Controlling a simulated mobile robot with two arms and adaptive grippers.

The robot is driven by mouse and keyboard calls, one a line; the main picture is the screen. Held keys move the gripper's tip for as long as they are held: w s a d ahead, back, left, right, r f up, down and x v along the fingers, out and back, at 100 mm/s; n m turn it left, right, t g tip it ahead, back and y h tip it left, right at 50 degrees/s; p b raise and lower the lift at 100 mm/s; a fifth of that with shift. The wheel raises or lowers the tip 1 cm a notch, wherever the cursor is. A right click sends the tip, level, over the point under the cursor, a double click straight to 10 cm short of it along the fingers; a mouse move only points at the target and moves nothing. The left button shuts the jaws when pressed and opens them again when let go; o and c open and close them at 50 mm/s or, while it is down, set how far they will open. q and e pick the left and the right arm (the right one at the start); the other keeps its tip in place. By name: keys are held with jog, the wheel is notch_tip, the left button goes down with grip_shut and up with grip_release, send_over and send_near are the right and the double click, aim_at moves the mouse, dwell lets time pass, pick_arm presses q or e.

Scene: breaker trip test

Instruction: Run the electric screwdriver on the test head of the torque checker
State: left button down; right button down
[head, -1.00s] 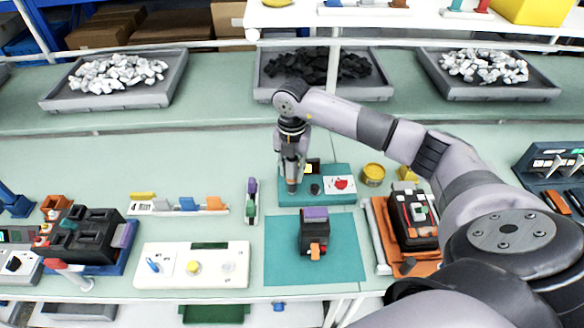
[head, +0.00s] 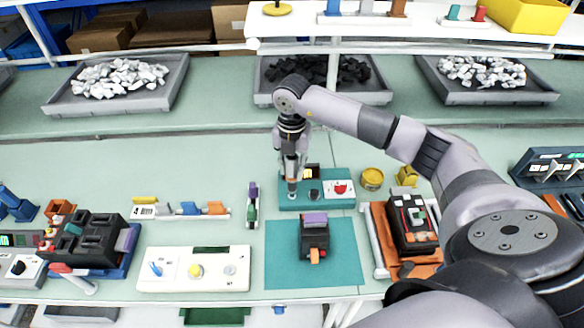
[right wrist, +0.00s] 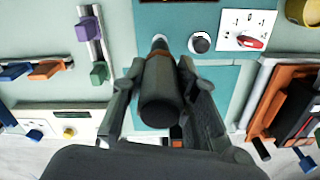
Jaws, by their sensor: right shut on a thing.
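The torque checker (head: 318,201) is a flat teal box in the middle of the bench, with a black round knob (head: 314,194) and a white panel with a red switch (head: 340,188). My right gripper (head: 291,160) is above its left part, shut on the electric screwdriver (right wrist: 163,98), a dark cylinder with an orange band. The screwdriver points down. Its tip end (right wrist: 160,42) is over the left part of the checker, where the test head is covered; I cannot tell whether they touch. The left gripper is not in view.
A teal mat (head: 283,270) with a black and purple device (head: 314,236) lies in front. A white switch panel (head: 194,280) is to the left, and an orange tray (head: 416,270) to the right. Yellow pots (head: 372,179) stand close right of the checker. Bins line the back.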

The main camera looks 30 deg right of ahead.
aim_at(292, 158)
jog(key=shift+r+p, duration=0.9)
jog(key=shift+r, duration=0.75)
